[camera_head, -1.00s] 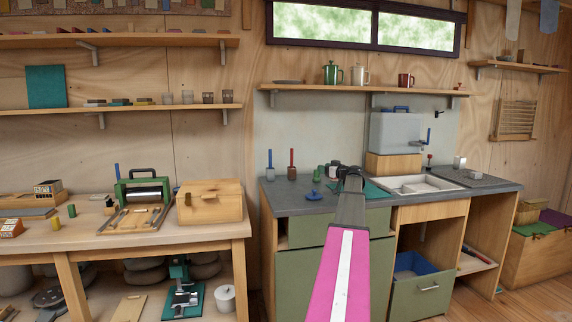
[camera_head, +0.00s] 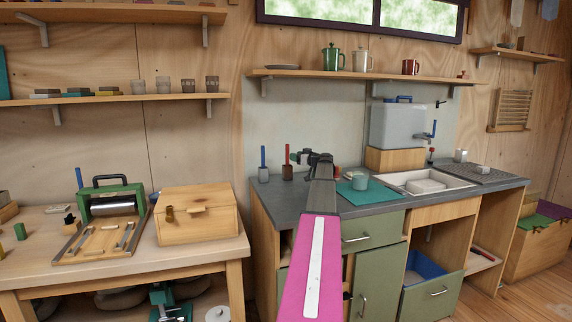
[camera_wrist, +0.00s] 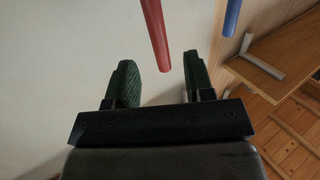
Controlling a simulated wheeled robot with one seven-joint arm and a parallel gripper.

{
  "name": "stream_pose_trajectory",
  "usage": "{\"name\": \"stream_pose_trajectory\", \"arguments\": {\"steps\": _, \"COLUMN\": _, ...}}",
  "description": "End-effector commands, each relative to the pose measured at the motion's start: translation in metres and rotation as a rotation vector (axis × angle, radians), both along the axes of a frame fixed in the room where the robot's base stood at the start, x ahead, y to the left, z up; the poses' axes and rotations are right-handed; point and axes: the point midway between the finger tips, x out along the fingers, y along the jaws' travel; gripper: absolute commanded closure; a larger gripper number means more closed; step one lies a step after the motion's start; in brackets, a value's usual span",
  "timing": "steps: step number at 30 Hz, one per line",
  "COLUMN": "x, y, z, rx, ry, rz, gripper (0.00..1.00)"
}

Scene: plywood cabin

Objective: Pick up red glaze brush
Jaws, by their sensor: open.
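The red glaze brush (camera_head: 287,154) stands upright, handle up, in a small brown pot (camera_head: 287,173) at the counter's back left. My gripper (camera_head: 308,156) is just right of the red handle in the head view. In the wrist view, my open gripper (camera_wrist: 158,78) has two green-padded fingers. The red handle (camera_wrist: 155,34) comes in from the top, and its end lies in line with the gap between the fingers. Contact cannot be seen. The brush's lower end is out of the wrist view.
A blue brush (camera_head: 263,156) stands in a grey pot (camera_head: 263,174) left of the red one; its handle (camera_wrist: 232,16) shows in the wrist view. A teal mat (camera_head: 368,193) with a cup lies right of my gripper. A shelf (camera_head: 350,74) hangs above the counter.

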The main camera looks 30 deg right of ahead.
Motion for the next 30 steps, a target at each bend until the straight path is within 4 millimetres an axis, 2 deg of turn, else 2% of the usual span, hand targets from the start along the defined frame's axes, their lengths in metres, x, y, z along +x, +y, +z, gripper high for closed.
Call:
{"name": "stream_pose_trajectory", "arguments": {"steps": 4, "x": 0.024, "y": 0.005, "z": 0.000, "rx": 0.000, "ry": 0.000, "rz": 0.001, "gripper": 0.52}}
{"name": "stream_pose_trajectory", "arguments": {"steps": 13, "x": 0.045, "y": 0.011, "z": -0.001, "rx": 0.000, "ry": 0.000, "rz": 0.000, "gripper": 0.52}}
{"name": "stream_pose_trajectory", "arguments": {"steps": 21, "x": 0.080, "y": 0.021, "z": -0.003, "rx": 0.000, "ry": 0.000, "rz": 0.000, "gripper": 0.52}}
{"name": "stream_pose_trajectory", "arguments": {"steps": 29, "x": 0.083, "y": 0.023, "z": -0.003, "rx": 0.000, "ry": 0.000, "rz": -0.001, "gripper": 0.52}}
{"name": "stream_pose_trajectory", "arguments": {"steps": 30, "x": 0.083, "y": 0.023, "z": -0.003, "rx": 0.000, "ry": 0.000, "rz": -0.001, "gripper": 0.58}}
